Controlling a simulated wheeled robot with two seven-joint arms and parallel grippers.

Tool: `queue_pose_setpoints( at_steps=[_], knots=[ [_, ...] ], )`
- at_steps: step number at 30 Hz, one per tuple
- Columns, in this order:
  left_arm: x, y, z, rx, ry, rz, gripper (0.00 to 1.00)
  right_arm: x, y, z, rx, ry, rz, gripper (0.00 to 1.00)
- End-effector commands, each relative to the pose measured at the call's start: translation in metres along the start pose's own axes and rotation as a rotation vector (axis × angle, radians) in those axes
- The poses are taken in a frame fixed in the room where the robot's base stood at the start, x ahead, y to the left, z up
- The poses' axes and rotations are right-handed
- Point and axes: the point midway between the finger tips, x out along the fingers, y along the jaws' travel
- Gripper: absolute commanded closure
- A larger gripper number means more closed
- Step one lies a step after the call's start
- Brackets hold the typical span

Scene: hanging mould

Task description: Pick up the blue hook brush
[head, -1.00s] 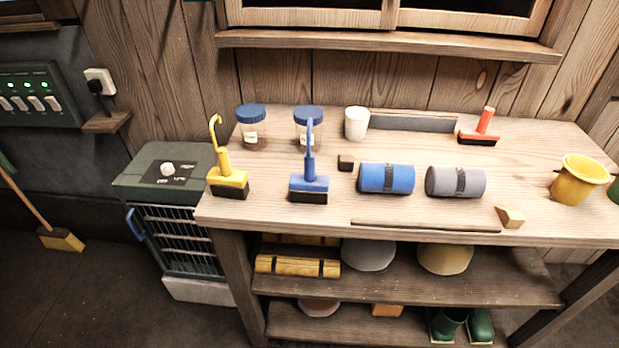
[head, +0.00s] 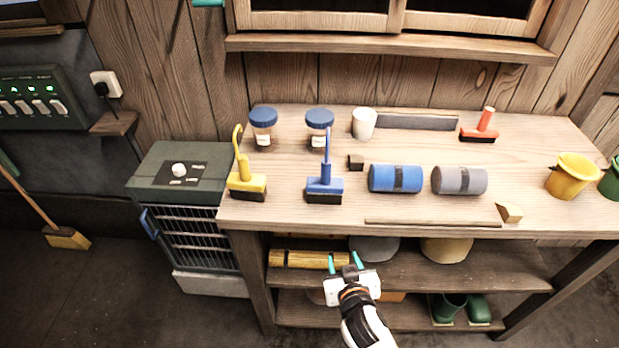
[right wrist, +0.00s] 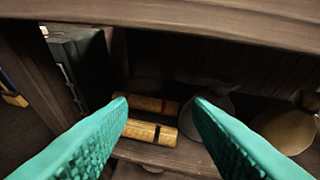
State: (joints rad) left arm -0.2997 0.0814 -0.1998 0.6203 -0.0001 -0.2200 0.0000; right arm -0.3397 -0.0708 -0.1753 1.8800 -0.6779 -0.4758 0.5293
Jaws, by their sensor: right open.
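The blue hook brush (head: 325,188) stands on the workbench top near its front edge, bristles down, with its hooked handle pointing up. It is not visible in the right wrist view. My right gripper (head: 345,262) is in front of the bench, below the top and level with the shelf under it, lower than the brush and a little right of it. Its teal fingers are apart and empty; they also show in the right wrist view (right wrist: 160,105), facing the lower shelf. My left gripper is not in view.
A yellow hook brush (head: 247,185) stands left of the blue one, a blue roll (head: 395,179) to its right. A lidded jar (head: 319,130) stands behind it. The bench top (head: 290,215) overhangs the shelf with tied yellow bundles (right wrist: 150,131). A grey cabinet (head: 150,180) stands left.

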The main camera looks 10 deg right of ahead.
Motion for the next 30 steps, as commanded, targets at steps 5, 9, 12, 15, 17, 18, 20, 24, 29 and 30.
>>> queue_pose_setpoints(
  at_steps=[5, 9, 12, 15, 17, 18, 20, 24, 29, 30],
  knots=[
    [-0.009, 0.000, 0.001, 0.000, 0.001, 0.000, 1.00, -0.027, -0.019, 0.092, 0.069, -0.183, -0.066, 0.54],
    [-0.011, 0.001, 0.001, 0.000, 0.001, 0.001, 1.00, -0.030, -0.003, 0.133, 0.077, -0.339, -0.025, 0.54],
    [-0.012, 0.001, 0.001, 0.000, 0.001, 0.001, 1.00, -0.032, 0.004, 0.149, 0.079, -0.400, -0.004, 0.54],
    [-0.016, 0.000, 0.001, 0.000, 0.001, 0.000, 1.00, -0.026, 0.006, 0.160, 0.076, -0.420, 0.005, 0.54],
    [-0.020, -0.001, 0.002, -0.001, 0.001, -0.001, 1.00, -0.017, 0.006, 0.165, 0.075, -0.421, 0.005, 0.54],
    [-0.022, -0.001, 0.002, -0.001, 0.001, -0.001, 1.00, -0.011, 0.005, 0.168, 0.075, -0.421, 0.005, 0.54],
    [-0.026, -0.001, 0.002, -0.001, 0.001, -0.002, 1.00, 0.000, 0.005, 0.172, 0.074, -0.420, 0.005, 0.54],
    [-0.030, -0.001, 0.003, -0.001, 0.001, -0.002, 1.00, 0.019, 0.005, 0.180, 0.076, -0.418, 0.005, 0.54],
    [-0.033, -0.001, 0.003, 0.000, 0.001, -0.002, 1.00, 0.029, 0.005, 0.183, 0.077, -0.417, 0.005, 0.54],
    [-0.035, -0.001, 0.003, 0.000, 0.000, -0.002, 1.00, 0.032, 0.004, 0.186, 0.076, -0.416, 0.005, 0.54]
  ],
)
